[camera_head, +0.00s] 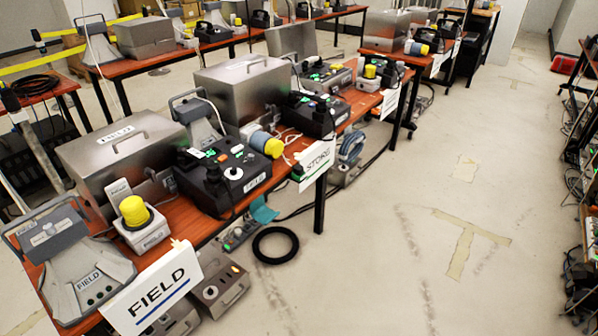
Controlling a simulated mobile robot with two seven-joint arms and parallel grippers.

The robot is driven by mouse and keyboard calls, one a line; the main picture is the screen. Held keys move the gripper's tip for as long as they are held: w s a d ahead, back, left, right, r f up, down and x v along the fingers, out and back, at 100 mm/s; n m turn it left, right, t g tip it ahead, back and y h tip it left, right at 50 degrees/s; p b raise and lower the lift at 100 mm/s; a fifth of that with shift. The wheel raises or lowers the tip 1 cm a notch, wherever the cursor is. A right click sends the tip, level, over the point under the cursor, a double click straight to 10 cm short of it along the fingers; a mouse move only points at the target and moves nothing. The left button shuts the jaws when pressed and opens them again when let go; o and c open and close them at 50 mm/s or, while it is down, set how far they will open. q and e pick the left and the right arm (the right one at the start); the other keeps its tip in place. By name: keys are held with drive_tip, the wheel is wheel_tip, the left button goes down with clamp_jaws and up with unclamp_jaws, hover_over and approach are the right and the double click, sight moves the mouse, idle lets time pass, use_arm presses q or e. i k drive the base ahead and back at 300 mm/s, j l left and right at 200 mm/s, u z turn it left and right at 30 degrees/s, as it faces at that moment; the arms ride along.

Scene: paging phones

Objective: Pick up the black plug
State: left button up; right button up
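I cannot make out a black plug for certain in the head view. Black items that show are a control box (228,177) with a white knob and green lights on the orange table, and a second black box (313,113) with green lights farther back. Any plug on or behind these is too small to tell. Neither of my grippers is in view.
The long orange table (190,218) holds metal cases (122,155), grey consoles (78,265) and yellow-topped units (134,212). White signs read FIELD (153,294) and STORE (317,164). A black ring (275,245) lies on the floor. The aisle (440,225) is mostly clear.

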sight(298, 169)
drive_tip(key=i+l+u, duration=0.25)
drive_tip(key=i+l, duration=0.5)
